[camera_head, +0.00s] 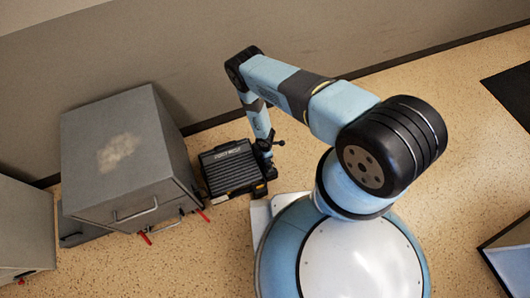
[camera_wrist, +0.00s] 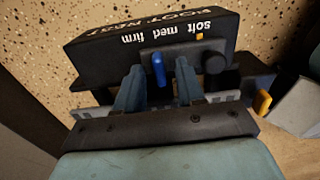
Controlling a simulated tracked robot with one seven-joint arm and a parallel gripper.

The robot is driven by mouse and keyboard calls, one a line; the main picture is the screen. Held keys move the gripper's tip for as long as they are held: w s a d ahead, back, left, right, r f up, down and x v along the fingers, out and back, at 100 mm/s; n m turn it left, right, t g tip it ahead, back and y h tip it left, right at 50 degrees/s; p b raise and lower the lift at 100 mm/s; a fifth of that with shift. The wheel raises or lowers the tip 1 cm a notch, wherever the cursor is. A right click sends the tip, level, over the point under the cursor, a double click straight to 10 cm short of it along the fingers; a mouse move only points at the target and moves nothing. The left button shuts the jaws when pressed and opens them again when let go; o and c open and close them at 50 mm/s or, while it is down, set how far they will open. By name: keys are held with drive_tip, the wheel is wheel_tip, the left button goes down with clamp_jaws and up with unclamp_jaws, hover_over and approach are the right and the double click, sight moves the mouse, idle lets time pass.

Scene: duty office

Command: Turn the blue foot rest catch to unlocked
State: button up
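The black foot rest (camera_head: 232,170) stands on the floor, with a ribbed top. In the wrist view its dark body (camera_wrist: 100,45) carries the words "soft med firm". The blue catch (camera_wrist: 158,72) is a short upright lever on a dark plate. My gripper (camera_wrist: 160,67) is open, one finger on each side of the catch, with a visible gap on both sides. Whether the fingers reach down to its depth I cannot tell. In the head view my gripper (camera_head: 266,168) is at the foot rest's right side, and the catch cannot be made out.
A round black knob (camera_wrist: 215,62) sits just right of the catch, close to the right finger. A small orange mark (camera_wrist: 199,37) is above it, and a yellow-orange tab (camera_wrist: 262,102) at the right. A grey cabinet (camera_head: 125,155) stands close left of the foot rest.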

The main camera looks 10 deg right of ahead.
wheel_tip(320, 180, up, 13)
drive_tip(key=shift+r, duration=0.15)
idle(0.4)
idle(0.5)
